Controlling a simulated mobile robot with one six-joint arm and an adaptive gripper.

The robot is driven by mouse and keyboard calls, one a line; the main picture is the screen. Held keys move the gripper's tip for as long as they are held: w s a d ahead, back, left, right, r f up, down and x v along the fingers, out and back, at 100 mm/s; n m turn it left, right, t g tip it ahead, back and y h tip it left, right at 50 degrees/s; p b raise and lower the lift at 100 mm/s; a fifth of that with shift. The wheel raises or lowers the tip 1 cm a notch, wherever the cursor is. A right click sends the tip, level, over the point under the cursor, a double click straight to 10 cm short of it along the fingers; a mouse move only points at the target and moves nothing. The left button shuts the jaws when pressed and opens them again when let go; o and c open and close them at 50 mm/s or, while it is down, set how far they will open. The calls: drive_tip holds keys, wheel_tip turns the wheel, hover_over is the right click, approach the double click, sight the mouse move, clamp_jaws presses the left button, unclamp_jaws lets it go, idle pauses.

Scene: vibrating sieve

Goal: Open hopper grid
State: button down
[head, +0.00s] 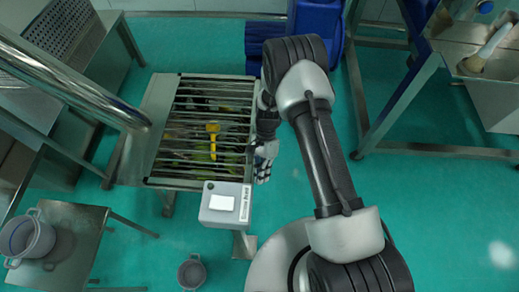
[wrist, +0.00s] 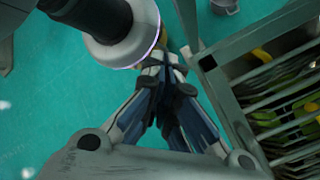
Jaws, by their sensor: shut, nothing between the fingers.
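The hopper grid (head: 190,150), a frame of dark parallel bars, lies flat over the hopper in the head view. A yellow handle (head: 213,128) stands out near its middle. Green and yellow stuff shows below the bars. In the wrist view the grid (wrist: 285,100) is at the right, with a bit of the yellow handle (wrist: 262,55) at its top. My gripper (head: 264,170) is beside the hopper's right edge, apart from the handle. In the wrist view my gripper (wrist: 165,62) has its fingers together at the tips and holds nothing.
A grey control box (head: 226,204) sits at the hopper's front right corner. A grey pot (head: 27,238) stands on a small table at the lower left, and a small bucket (head: 191,272) is on the floor. A steel bench (head: 440,60) is at the right. The green floor between is clear.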

drive_tip(key=w+d+f+m+t+y+b, duration=0.25)
drive_tip(key=w+d+m+t+y, duration=0.5)
drive_tip(key=w, duration=0.65)
drive_tip(key=a+f+m+h+b, duration=0.2)
drive_tip(key=a+f, duration=0.3)
drive_tip(key=f, duration=0.4)
drive_tip(key=shift+n+y, duration=0.25)
drive_tip(key=a+r, duration=0.1)
drive_tip(key=r, duration=0.1)
drive_tip(key=w+a+r, duration=0.1)
drive_tip(key=shift+w+a+r+b, duration=0.1)
drive_tip(key=shift+a+r+b, duration=0.05)
drive_tip(key=shift+r+b, duration=0.2)
drive_tip(key=shift+r, duration=0.15)
